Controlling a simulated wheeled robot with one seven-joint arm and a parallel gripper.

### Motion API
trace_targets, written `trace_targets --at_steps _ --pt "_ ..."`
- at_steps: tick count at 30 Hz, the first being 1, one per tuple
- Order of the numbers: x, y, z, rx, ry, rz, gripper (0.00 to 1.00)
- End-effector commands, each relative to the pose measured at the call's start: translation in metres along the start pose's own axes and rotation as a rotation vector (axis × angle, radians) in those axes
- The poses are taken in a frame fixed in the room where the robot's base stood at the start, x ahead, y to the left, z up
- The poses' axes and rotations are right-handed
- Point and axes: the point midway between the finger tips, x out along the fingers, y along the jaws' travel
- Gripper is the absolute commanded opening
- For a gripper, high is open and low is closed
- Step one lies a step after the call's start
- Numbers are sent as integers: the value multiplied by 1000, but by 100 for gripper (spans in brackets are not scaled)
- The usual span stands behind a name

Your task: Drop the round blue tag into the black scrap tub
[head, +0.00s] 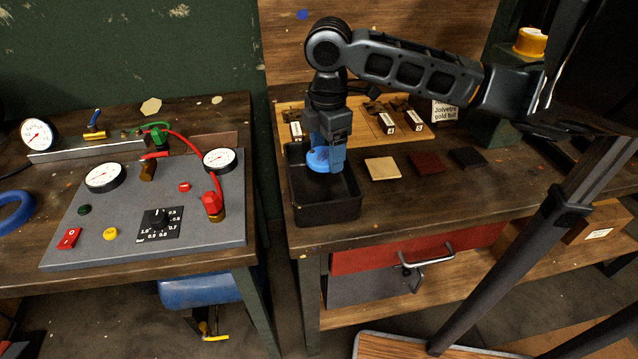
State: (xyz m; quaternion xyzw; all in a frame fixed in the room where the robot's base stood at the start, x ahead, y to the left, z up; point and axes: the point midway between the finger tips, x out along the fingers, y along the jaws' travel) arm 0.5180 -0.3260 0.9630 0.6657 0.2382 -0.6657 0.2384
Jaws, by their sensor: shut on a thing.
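The round blue tag (317,160) is held at the tips of my gripper (326,156). My gripper points down and is shut on the tag. Both are over the black scrap tub (327,215), a rectangular open box at the left front of the right-hand bench. The tag appears at about the height of the tub's rim or a little within it; I cannot tell the exact depth. Part of the tag is hidden by the blue finger on the right. The visible floor of the tub looks empty.
Three flat squares, tan (382,168), dark red (427,163) and black (467,158), lie right of the tub. A wooden board (372,120) with small labelled items is behind. A grey gauge panel (130,245) is on the left bench, across a gap.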

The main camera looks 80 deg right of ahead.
Motion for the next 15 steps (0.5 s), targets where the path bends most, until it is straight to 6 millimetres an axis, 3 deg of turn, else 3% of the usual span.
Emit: trace_targets --at_steps 2,3,11,15 --pt "0 0 0 0 0 0 42" --pt "0 0 0 0 0 0 74" --pt "0 0 0 0 0 0 99" --pt "0 0 0 0 0 0 100"
